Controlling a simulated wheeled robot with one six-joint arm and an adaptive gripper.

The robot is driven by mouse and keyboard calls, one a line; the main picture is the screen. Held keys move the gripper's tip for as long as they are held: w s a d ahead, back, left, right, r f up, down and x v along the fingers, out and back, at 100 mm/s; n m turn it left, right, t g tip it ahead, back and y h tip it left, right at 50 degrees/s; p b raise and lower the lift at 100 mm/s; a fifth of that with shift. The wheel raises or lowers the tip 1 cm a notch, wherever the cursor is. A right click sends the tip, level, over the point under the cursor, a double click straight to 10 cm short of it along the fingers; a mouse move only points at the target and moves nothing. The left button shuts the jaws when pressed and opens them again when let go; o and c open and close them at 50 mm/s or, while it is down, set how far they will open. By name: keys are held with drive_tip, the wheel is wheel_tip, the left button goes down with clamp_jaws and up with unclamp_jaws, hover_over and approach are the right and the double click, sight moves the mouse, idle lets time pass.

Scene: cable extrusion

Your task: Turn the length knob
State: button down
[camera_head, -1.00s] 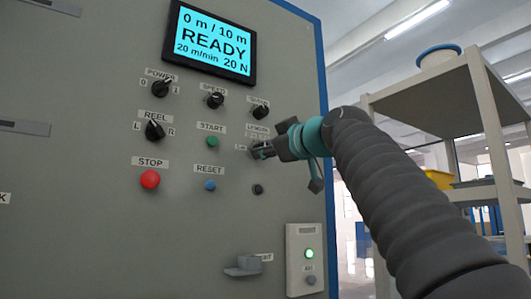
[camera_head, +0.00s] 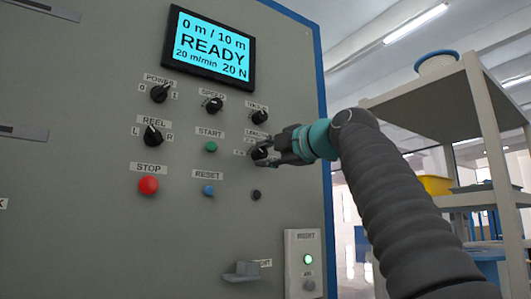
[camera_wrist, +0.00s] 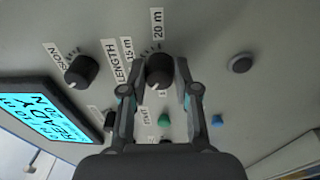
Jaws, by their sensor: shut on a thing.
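The black length knob (camera_head: 260,152) is on the grey panel, under the LENGTH label, in the right column of knobs. It also shows in the wrist view (camera_wrist: 158,72), with its white mark turned toward the lower edge of the picture. My gripper (camera_head: 264,151) reaches in from the right, with one finger on each side of the knob. In the wrist view its fingertips (camera_wrist: 159,75) are shut on the knob's sides. The 15 m and 20 m labels show beyond the knob there. The screen (camera_head: 209,43) reads 0 m / 10 m, READY, 20 m/min, 20 N.
The tension knob (camera_head: 260,117) is just above, and a small dark button (camera_head: 256,195) is below. Nearby are the green START button (camera_head: 211,146), blue RESET button (camera_head: 208,190) and red STOP button (camera_head: 148,185). A shelf (camera_head: 470,90) stands to the right.

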drive_tip(key=n, duration=0.4)
drive_tip(key=shift+r+n+p, duration=0.15)
drive_tip(key=shift+n+p, duration=0.15)
drive_tip(key=shift+p, duration=0.1)
drive_tip(key=shift+n+g, duration=0.3)
drive_tip(key=shift+n, duration=0.8)
drive_tip(key=c, duration=0.8)
unclamp_jaws()
drive_tip(key=shift+a, duration=0.1)
drive_tip(key=shift+c, duration=0.2)
drive_tip(key=shift+s, duration=0.1)
drive_tip(key=shift+v, duration=0.8)
drive_tip(key=v, duration=1)
